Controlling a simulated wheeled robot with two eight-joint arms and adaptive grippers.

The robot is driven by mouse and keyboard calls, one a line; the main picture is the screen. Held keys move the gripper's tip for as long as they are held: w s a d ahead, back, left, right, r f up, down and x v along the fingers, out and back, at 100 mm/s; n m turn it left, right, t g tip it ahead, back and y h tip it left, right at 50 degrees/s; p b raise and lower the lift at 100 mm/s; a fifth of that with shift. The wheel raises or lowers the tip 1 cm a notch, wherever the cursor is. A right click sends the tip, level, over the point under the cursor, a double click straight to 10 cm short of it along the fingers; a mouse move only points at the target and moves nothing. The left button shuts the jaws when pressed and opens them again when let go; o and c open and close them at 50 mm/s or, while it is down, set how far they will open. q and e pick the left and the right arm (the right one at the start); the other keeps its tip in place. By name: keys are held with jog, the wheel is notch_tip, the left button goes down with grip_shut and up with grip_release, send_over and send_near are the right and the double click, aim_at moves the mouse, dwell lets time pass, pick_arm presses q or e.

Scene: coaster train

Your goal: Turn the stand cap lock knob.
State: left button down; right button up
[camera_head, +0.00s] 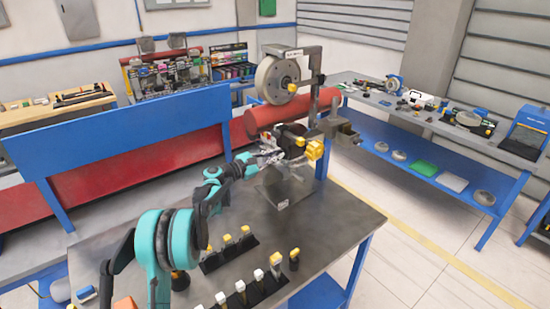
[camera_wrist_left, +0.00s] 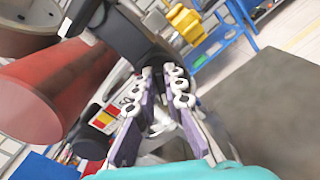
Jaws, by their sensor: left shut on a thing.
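The stand (camera_head: 283,190) is on the grey workbench, with a dark cap-like part, a ribbed piece and a yellow block (camera_head: 315,150) on its upper part. The yellow block also shows at the top of the left wrist view (camera_wrist_left: 187,22). My left gripper (camera_head: 277,157) reaches in from the left at the stand's upper part. In the left wrist view its two purple fingers with white pads (camera_wrist_left: 162,78) close in at a dark rounded body (camera_wrist_left: 135,35). It is shut on a small part there, apparently the stand cap lock knob, mostly hidden by the fingers. My right gripper is not in view.
A grey frame with a wheel (camera_head: 278,80) rises behind the stand. A large red cylinder (camera_head: 265,122) lies behind it. Several yellow- and white-topped pieces stand in dark racks (camera_head: 229,251) at the workbench front. The bench (camera_head: 335,215) is bare right of the stand.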

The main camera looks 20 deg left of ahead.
pick_arm(q)
jog(key=m+b, duration=0.1)
jog(key=m, duration=0.2)
jog(key=m+b, duration=0.1)
jog(key=m, duration=0.3)
jog(key=f+m+b, duration=0.1)
jog(key=m, duration=0.3)
jog(key=shift+s+d, duration=0.15)
jog(key=shift+d, duration=0.05)
jog(key=shift+m, duration=0.4)
jog(key=c, duration=1.6)
grip_release()
jog(key=v, duration=1.2)
